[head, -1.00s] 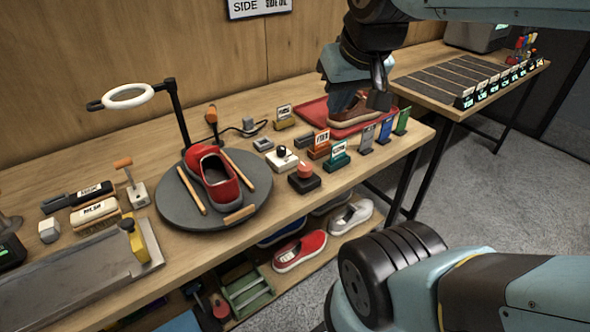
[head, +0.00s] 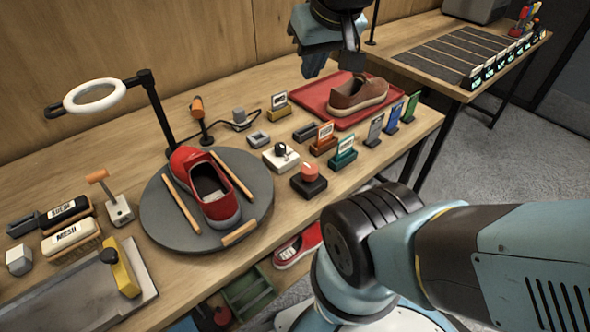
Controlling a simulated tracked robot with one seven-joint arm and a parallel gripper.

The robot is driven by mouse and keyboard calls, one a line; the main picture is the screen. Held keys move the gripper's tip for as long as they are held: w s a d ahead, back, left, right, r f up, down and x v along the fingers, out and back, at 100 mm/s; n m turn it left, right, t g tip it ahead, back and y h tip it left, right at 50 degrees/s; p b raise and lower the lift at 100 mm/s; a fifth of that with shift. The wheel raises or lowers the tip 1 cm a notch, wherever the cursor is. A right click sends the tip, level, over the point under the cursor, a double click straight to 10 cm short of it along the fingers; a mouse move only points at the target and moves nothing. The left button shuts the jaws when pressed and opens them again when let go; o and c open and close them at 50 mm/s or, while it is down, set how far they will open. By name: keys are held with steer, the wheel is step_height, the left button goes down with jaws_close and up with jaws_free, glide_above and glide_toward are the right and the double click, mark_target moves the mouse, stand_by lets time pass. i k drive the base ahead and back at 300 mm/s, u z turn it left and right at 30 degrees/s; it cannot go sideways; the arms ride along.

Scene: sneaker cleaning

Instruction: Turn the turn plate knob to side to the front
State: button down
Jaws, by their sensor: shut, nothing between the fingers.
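A small white box (head: 267,160) with a round black knob (head: 281,149) on top stands on the workbench, right of the round grey turn plate (head: 160,225). The lettering around the knob is too small to read, so I cannot tell its setting. A red sneaker (head: 208,186) rests on the plate between wooden bars, its toe toward the front. My gripper (head: 331,72) is shut and empty at the top of the head view, raised above the back of the bench. It is apart from the knob, up and to the right of it in the picture.
A red button on a black box (head: 309,186) stands close right of the knob box. Small card holders and a red tray (head: 312,98) with a brown shoe (head: 356,92) lie farther right. A ring lamp (head: 95,95) stands left. Bench space before the knob box is partly clear.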

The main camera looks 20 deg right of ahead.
mark_target(309, 171)
steer(key=z, duration=0.05)
steer(key=k, duration=0.9)
steer(key=u, duration=0.5)
